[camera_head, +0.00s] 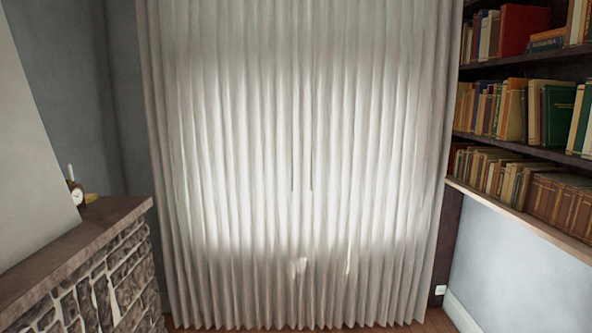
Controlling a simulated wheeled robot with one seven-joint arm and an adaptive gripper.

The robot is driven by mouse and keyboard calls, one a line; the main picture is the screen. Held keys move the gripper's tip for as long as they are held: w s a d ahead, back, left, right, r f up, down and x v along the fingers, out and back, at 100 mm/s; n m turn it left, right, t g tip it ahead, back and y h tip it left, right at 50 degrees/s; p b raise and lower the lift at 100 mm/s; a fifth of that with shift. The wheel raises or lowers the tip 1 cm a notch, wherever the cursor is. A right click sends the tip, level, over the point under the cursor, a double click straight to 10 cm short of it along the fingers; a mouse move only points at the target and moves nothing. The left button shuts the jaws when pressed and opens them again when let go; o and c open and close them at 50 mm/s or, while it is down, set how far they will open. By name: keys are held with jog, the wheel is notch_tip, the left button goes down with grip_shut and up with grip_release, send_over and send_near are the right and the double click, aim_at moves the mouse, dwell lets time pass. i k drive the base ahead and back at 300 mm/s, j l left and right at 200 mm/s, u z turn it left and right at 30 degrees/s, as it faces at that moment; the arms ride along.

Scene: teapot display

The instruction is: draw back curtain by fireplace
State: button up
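A pale, pleated curtain (240,180) hangs closed across the middle of the view, from the top edge down to the floor. Light glows through its middle, and two thin dark vertical rods or cords (311,130) show near its centre. The stone fireplace (100,285) with its dark mantel (85,240) stands at the lower left, near the curtain's left edge. Whatever is behind the curtain is hidden. My gripper is not in view.
A small clock (76,193) stands on the mantel. Dark shelves full of books (520,110) line the right wall, with a protruding lower ledge (530,222). A narrow strip of wooden floor (435,320) shows at the bottom right.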

aim_at(296, 158)
jog(key=i+j, duration=0.15)
jog(key=i, duration=0.45)
jog(key=i+j, duration=0.15)
jog(key=i, duration=0.45)
